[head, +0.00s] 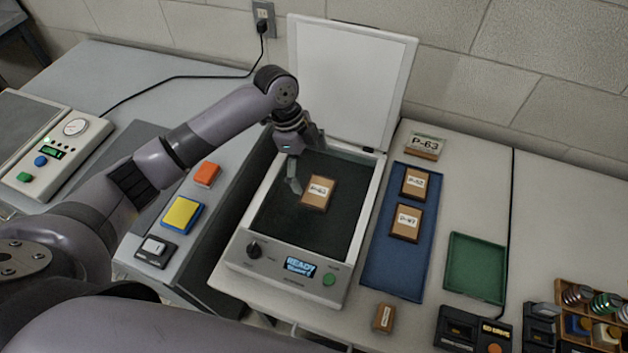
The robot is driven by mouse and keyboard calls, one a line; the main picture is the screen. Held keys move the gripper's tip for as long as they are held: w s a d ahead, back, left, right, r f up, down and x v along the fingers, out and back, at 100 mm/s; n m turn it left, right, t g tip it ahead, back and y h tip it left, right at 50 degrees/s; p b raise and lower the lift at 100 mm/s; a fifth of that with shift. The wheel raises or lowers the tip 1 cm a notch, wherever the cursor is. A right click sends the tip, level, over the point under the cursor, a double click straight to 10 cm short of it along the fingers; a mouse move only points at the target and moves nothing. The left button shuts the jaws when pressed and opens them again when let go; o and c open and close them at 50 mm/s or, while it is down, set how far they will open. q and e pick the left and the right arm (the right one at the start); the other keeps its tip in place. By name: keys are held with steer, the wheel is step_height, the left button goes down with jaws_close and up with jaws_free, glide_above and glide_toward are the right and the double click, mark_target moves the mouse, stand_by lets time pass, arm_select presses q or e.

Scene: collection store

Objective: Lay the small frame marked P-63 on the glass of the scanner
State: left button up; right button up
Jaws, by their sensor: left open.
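My left gripper (307,170) is open over the glass, close to the frame's upper left side, with no frame held. I cannot tell whether a finger touches the frame. My right gripper is not in view.
A P-63 sign (425,146) stands behind a blue tray (392,270) holding two labelled frames. Another small block (384,318) lies in front of the tray. A green tray (476,268) is at right. Coloured blocks lie left of the scanner, beside my left arm.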

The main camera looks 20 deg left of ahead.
arm_select(q)
steer(key=shift+v, duration=2.4)
steer(key=shift+s, duration=0.1)
